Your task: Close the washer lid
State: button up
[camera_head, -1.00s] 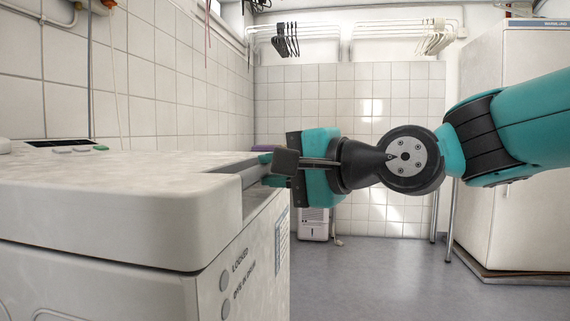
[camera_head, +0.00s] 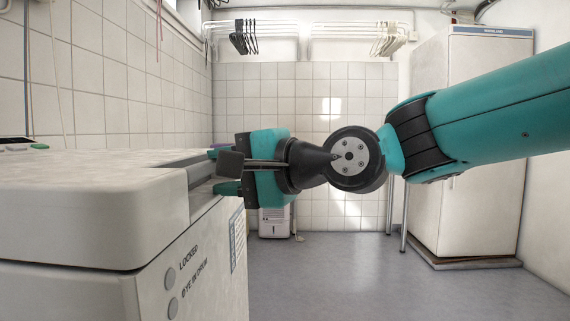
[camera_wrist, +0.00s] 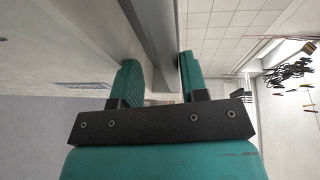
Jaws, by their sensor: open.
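The white washer (camera_head: 215,275) fills the lower left of the head view. Its lid (camera_head: 85,205) is a thick pale slab lying about level on top, with a thin dark line under its front edge. I cannot tell whether it is fully down. My gripper (camera_head: 216,170) is at the lid's right side, by a grey recessed edge strip (camera_head: 188,172). The fingers are apart, one above the other. In the wrist view, my gripper (camera_wrist: 157,57) has the grey edge strip (camera_wrist: 150,40) showing between its fingers. Whether a finger touches it is unclear.
A tall white cabinet (camera_head: 468,140) stands at the back right. Hangers (camera_head: 243,37) hang on the back wall rack. A small white container (camera_head: 274,222) stands on the floor behind my gripper. The grey floor (camera_head: 350,275) in the middle is clear.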

jog(key=p+v, duration=0.3)
jog(key=v, duration=1.4)
jog(key=shift+d+p, duration=0.15)
jog(key=shift+p, duration=0.15)
jog(key=shift+s, duration=0.2)
jog(key=s+d+f+n+g+h+p, duration=0.1)
jog(key=s+d+f+n+g+h, duration=0.25)
jog(key=s+f+n+h, duration=0.35)
jog(key=s+d+f+n+g+h+p, duration=0.25)
jog(key=s+f+n+g, duration=0.2)
jog(key=f, duration=0.45)
notch_tip(320, 180, up, 37)
jog(key=h+p, duration=0.1)
jog(key=p, duration=3.6)
jog(key=shift+s, duration=0.45)
jog(key=shift+a+n, duration=0.1)
jog(key=shift+n, duration=0.25)
